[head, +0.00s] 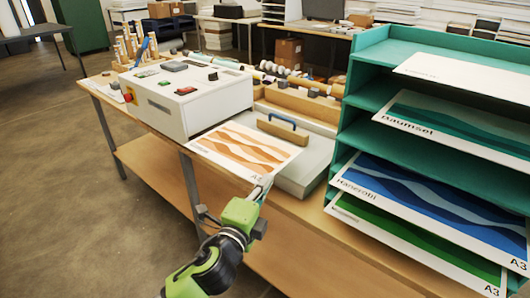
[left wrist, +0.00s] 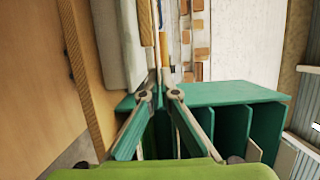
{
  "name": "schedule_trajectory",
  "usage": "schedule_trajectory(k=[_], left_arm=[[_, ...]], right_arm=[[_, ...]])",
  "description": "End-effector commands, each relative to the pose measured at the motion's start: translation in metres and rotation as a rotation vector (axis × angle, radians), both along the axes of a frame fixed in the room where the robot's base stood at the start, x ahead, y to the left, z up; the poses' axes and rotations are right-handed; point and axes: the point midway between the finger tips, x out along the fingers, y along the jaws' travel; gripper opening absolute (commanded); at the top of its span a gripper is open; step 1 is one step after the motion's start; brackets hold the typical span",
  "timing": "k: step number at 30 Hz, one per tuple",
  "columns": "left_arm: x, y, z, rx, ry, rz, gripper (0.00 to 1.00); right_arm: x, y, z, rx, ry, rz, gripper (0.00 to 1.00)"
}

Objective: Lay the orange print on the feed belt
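The orange print (head: 245,148), white-bordered with orange waves and "A3" at its near corner, is roughly flat in front of the white laminator (head: 190,95). It covers part of a pale grey bed (head: 308,167), seemingly the feed belt; I cannot tell whether it rests there or hovers. My left gripper (head: 262,187) is at the print's near corner, its fingers closed on that edge. In the left wrist view the fingers (left wrist: 158,92) converge on a thin edge-on strip; the print's face is not visible there. My right gripper is in neither view.
A wooden block with a blue handle (head: 283,127) stands behind the print. A green rack (head: 365,95) at the right holds several prints, including a blue one (head: 415,195) and a green one (head: 400,235), jutting out. The wooden bench's front edge (head: 330,225) is near my arm.

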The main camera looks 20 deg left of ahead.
Motion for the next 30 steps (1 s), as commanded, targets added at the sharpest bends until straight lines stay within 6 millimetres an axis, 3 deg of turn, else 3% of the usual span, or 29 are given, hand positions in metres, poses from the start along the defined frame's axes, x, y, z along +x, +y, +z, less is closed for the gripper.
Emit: schedule_trajectory(k=[1, 3, 6, 10, 14, 21, 30], left_arm=[[0.021, 0.001, -0.001, 0.0, -0.014, -0.003, 0.0], [0.045, 0.003, 0.003, -0.003, -0.016, -0.011, 0.0], [0.072, 0.005, 0.014, -0.006, -0.02, -0.02, 0.0], [0.092, 0.007, 0.025, -0.014, -0.024, -0.03, 0.0], [0.099, 0.007, 0.02, -0.018, -0.02, -0.034, 0.0], [0.099, 0.007, -0.022, -0.02, -0.018, -0.034, 0.0], [0.099, 0.007, -0.05, -0.018, -0.019, -0.033, 0.0]], right_arm=[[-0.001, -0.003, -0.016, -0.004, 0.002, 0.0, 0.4], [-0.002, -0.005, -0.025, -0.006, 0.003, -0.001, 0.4], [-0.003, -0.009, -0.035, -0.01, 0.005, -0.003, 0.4], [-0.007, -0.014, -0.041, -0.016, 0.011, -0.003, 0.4], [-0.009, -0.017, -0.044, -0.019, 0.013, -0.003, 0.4], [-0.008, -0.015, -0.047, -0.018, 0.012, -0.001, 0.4], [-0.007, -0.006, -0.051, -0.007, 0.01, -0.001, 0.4]])
